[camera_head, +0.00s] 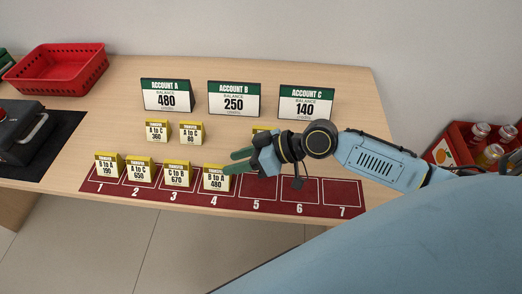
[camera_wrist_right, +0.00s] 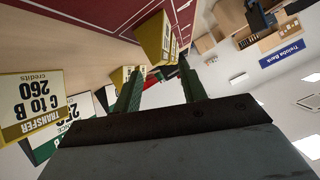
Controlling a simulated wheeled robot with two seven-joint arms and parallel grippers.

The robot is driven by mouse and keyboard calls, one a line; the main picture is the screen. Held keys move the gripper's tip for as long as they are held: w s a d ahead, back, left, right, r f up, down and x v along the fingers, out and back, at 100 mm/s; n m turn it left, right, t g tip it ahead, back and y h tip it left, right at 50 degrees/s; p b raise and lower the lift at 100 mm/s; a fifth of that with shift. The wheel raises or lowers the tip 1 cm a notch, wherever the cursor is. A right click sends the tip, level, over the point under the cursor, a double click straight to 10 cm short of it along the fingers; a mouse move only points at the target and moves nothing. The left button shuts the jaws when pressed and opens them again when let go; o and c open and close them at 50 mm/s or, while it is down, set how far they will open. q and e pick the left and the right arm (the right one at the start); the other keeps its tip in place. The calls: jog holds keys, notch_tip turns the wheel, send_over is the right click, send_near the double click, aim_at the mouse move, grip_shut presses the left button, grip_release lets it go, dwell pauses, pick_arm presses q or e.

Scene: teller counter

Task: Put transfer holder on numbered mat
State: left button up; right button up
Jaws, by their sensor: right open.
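The dark red numbered mat (camera_head: 330,208) lies along the counter's front edge, with spaces 1 to 7. Yellow-topped white transfer holders stand on space 1 (camera_head: 108,166), space 2 (camera_head: 141,172), space 3 (camera_head: 177,173) and space 4 (camera_head: 215,178). Spaces 5, 6 and 7 are bare. Behind the mat stand two holders, A to C 360 (camera_head: 160,131) and one marked 80 (camera_head: 191,132). Holder C to B 260 (camera_wrist_right: 30,105) is mostly hidden behind my right gripper in the head view. My right gripper (camera_head: 232,161) is open, its green fingers beside the space 4 holder. My left gripper is out of view.
Account signs A (camera_head: 166,95), B (camera_head: 234,99) and C (camera_head: 305,102) stand at the back. A red basket (camera_head: 58,68) and a dark device (camera_head: 22,128) are at left. A red crate with jars (camera_head: 475,145) is at right. The counter's right part is clear.

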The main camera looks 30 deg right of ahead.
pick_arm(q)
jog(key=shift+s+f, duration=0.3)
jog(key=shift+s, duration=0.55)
pick_arm(e)
jog(key=v, duration=0.8)
jog(key=shift+s+d+r, duration=0.2)
jog(key=shift+d, duration=0.1)
